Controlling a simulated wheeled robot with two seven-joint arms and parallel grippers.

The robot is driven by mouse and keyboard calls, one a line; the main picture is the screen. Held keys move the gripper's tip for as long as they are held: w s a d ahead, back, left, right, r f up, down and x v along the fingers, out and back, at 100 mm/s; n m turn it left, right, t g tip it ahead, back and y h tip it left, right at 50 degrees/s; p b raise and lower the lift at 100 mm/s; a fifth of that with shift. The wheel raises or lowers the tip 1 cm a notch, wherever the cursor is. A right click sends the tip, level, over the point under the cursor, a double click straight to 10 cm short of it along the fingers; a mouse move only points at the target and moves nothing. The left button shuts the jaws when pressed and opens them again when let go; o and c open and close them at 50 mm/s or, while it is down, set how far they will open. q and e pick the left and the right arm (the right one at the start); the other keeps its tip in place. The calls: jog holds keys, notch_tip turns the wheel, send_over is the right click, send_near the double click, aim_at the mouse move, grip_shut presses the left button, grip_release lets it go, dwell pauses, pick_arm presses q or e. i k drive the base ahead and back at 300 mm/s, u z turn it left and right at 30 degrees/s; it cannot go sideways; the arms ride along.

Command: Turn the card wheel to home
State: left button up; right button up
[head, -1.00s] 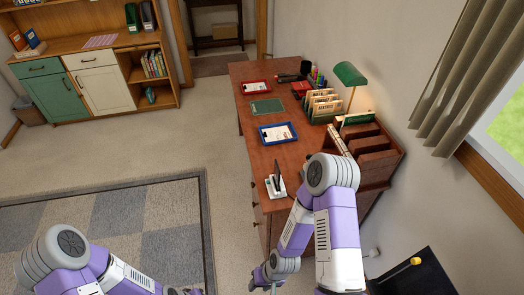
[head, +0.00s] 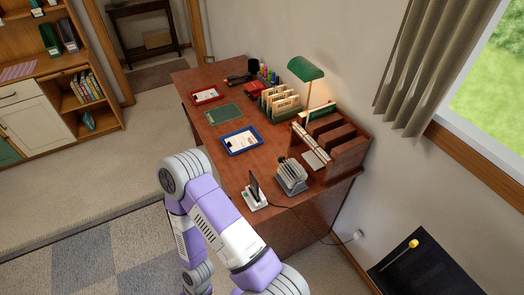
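The card wheel appears to be the grey rotary card file (head: 291,177) on the near right part of the brown desk. Its pale cards stand in a packed row; its angle and any home mark are too small to read. One arm of mine rises left of the desk's near end, and its lower part runs down out of the picture. Neither gripper shows in the head view, so I cannot see their fingers. Nothing of mine covers the card wheel.
A dark upright panel on a white base (head: 254,195) stands left of the card wheel. A wooden organizer (head: 345,155) stands behind right, and a green lamp (head: 305,69) farther back. A blue tray (head: 241,141) lies on the desk (head: 215,158). Carpet is free at left.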

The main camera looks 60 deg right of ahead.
aim_at(293, 172)
jog(key=i, duration=1.6)
jog(key=z, duration=1.95)
